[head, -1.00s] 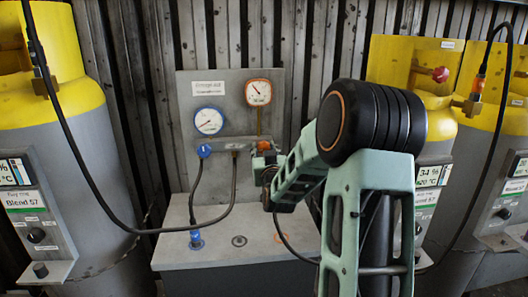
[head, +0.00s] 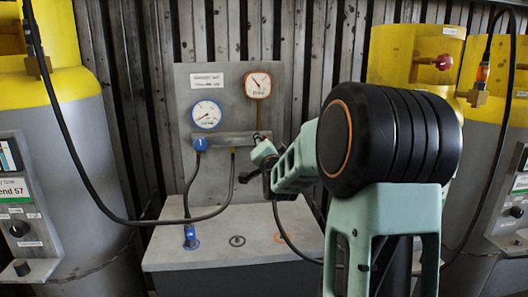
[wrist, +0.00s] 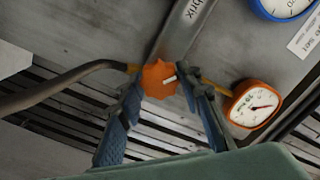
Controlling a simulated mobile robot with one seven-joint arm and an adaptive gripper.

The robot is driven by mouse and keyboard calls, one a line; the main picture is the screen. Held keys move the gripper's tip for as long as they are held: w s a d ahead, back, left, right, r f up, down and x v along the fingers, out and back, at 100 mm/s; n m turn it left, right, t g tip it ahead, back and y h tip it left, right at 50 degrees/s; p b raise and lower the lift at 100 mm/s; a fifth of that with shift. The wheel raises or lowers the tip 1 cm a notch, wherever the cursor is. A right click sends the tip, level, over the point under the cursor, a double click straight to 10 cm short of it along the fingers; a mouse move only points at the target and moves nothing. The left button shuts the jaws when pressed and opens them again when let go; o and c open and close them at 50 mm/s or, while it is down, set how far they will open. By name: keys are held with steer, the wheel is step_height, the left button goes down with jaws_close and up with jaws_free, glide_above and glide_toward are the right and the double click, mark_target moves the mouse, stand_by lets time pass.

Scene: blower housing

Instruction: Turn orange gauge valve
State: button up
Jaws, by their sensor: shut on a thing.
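The orange valve (wrist: 160,79) shows in the wrist view, with a small white mark on its face. It sits at the end of the grey manifold bar (wrist: 186,28). My gripper (wrist: 164,86) is shut on it, one blue-grey finger on each side. The orange-rimmed gauge (wrist: 255,104) is to the right of the valve; in the head view it is at the upper right of the panel (head: 228,91). In the head view my arm hides the orange valve and the fingertips.
The blue-rimmed gauge (head: 207,114) and blue valve (head: 200,145) are on the panel's left. A black hose (head: 100,195) runs from the left yellow-topped tank (head: 78,100) to the manifold. A grey bench (head: 215,246) stands below. Another tank (head: 480,150) is at right.

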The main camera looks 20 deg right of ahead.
steer(key=m+b, duration=0.5)
steer(key=m, duration=0.5)
steer(key=shift+f, duration=0.1)
steer(key=shift+m, duration=0.4)
steer(key=o, duration=1.2)
steer(key=shift+c, duration=0.2)
steer(key=v, duration=0.7)
steer(key=shift+s, duration=0.25)
